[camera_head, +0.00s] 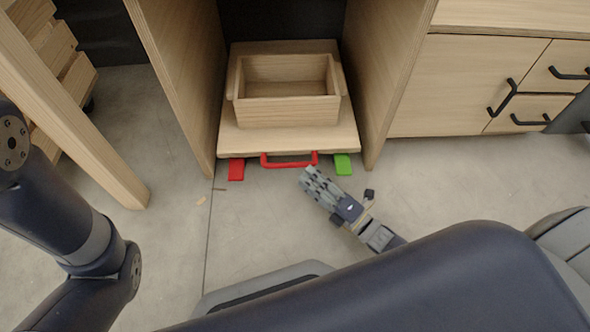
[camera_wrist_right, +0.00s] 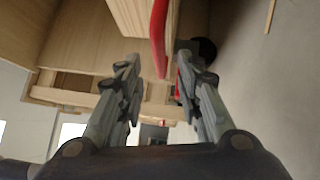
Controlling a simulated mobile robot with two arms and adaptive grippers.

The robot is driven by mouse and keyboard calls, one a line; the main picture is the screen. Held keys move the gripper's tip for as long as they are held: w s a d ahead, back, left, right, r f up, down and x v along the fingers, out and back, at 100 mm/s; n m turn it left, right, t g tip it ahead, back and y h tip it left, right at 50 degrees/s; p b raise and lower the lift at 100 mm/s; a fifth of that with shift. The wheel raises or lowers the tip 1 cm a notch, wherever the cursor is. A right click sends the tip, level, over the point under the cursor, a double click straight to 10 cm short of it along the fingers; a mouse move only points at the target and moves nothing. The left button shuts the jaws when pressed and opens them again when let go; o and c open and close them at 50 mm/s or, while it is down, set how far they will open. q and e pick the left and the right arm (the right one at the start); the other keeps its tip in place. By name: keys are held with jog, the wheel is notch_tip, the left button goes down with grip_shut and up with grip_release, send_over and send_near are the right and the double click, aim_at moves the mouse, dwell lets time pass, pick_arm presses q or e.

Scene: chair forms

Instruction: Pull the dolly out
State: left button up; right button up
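The dolly (camera_head: 290,141) is a low wooden platform with a red handle (camera_head: 290,163) on its front edge, standing in the bay between two wooden panels. An open wooden box (camera_head: 288,112) sits on it. My right gripper (camera_head: 309,174) is just in front of the handle's right end. In the right wrist view, my right gripper (camera_wrist_right: 158,68) is open, and the red handle (camera_wrist_right: 159,40) shows between and beyond its fingers. I cannot tell whether they touch. My left arm shows at the left, but its gripper is out of view.
A red block (camera_head: 236,170) and a green block (camera_head: 342,164) flank the handle at the bay's front. Cabinets with black handles (camera_head: 502,98) stand right. A wooden post (camera_head: 75,112) stands left. The grey floor (camera_head: 245,225) before the bay is mostly clear.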

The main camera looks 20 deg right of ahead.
jog(key=b+x, duration=0.1)
jog(key=x, duration=0.4)
jog(key=shift+w+b, duration=0.1)
jog(key=shift+b, duration=0.25)
grip_shut()
